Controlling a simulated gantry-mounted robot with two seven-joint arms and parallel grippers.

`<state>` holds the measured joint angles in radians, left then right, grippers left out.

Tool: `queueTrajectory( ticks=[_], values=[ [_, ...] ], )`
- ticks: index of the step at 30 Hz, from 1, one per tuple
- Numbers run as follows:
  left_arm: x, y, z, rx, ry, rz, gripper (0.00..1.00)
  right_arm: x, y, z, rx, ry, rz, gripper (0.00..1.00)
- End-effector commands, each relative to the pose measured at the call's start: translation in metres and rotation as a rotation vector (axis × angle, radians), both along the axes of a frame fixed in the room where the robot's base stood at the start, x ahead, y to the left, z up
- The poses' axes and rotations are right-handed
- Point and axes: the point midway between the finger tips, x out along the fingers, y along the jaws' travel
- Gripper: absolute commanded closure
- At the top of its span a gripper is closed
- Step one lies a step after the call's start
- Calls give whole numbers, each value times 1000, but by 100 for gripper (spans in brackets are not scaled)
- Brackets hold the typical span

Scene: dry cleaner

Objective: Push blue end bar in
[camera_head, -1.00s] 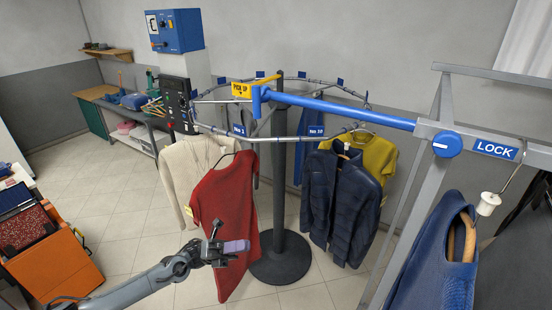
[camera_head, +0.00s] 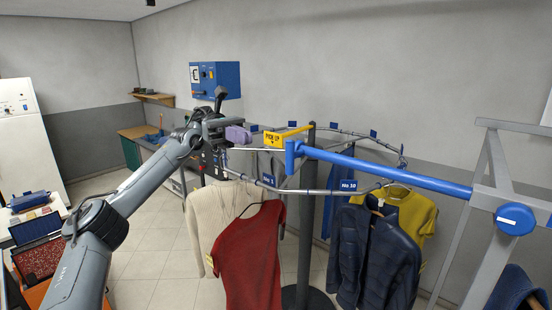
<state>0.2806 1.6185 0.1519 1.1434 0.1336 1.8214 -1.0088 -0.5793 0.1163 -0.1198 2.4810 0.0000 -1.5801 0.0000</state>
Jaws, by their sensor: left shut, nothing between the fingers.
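The blue end bar (camera_head: 390,170) runs from the grey frame at the right to a short upright blue end piece (camera_head: 292,157) near the middle of the view. A round blue knob (camera_head: 515,219) sits by its right end. My left gripper (camera_head: 240,134) is shut and empty, with purple-grey fingertips pointing right. In the picture it is left of the bar's end piece and a little higher, with a gap between them. The depth of that gap is hard to tell. My right gripper is out of view.
A yellow pick-up sign (camera_head: 285,137) stands between my left gripper and the bar's end. The oval conveyor rail carries a red garment (camera_head: 250,260), a cream one (camera_head: 222,215) and a navy jacket (camera_head: 375,255). A grey frame (camera_head: 480,180) stands at right.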

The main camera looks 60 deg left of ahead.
Motion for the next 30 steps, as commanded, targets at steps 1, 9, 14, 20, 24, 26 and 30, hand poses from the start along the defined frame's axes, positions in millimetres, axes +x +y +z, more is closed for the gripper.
queueTrajectory(
  ticks=[1,9,14,20,24,26,30],
  values=[
    [0,-7,-7,2,-3,-3,100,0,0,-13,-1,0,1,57],
    [10,-59,-5,2,-1,-3,100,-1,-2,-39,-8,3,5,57],
    [15,-85,-2,2,0,-3,100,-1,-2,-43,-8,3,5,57],
    [20,-107,-1,1,1,-1,100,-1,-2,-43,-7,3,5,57],
    [22,-115,-1,0,1,-1,100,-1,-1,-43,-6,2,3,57],
    [22,-116,-1,0,1,0,100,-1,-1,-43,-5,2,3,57],
    [23,-117,-1,-1,1,0,100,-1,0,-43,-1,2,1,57]
  ],
)
